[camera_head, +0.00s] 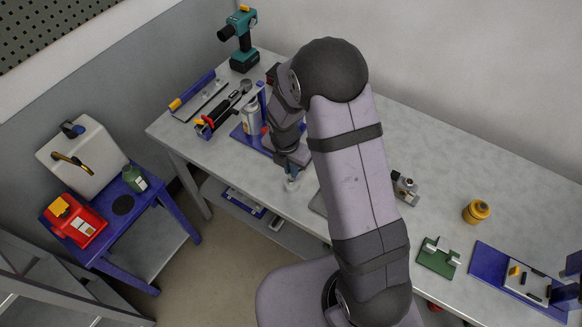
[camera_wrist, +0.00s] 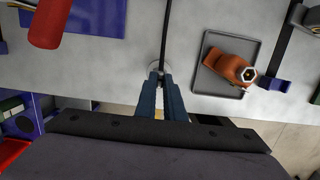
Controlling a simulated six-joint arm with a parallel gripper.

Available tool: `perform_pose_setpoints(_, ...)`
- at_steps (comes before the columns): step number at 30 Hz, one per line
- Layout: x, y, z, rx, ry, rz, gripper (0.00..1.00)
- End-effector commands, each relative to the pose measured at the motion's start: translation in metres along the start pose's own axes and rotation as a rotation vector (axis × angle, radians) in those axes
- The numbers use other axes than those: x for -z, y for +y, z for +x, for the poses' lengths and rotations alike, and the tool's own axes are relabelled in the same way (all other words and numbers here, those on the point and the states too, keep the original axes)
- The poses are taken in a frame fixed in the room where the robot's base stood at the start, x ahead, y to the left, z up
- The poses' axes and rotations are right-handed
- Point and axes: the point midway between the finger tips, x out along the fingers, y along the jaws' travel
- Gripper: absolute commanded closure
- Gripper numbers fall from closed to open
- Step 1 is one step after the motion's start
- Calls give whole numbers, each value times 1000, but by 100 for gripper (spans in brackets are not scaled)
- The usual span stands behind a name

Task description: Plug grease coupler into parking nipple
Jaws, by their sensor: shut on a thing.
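My gripper (camera_wrist: 160,82) points down over the bench, its two blue fingers close together. It also shows in the head view (camera_head: 291,168), low near the bench's front edge. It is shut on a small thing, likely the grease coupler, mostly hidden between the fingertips. A black hose (camera_wrist: 167,30) runs from the fingertips up out of the wrist view. A small pale round piece (camera_wrist: 155,67) lies right at the fingertips, partly hidden; it also shows under the gripper in the head view (camera_head: 291,185). I cannot tell whether it is the parking nipple's base, or whether the coupler touches it.
An orange part with a hex end (camera_wrist: 232,66) lies in a grey tray (camera_wrist: 207,82) to the right. A red cylinder (camera_wrist: 48,22) is at upper left. A teal drill (camera_head: 243,45) stands at the back. A yellow jar (camera_head: 476,211) stands on the right of the bench.

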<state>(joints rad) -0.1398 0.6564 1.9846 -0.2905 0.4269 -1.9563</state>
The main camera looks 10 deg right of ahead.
Motion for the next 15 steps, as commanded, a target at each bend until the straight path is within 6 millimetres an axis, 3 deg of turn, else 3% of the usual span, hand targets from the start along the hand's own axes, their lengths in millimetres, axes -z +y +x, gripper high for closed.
perform_pose_setpoints(11,1,0,9,-1,0,0,100)
perform_pose_setpoints(12,1,0,8,-1,-1,0,84)
perform_pose_setpoints(14,1,0,8,-1,-1,0,70)
perform_pose_setpoints(15,1,0,8,-1,-1,0,69)
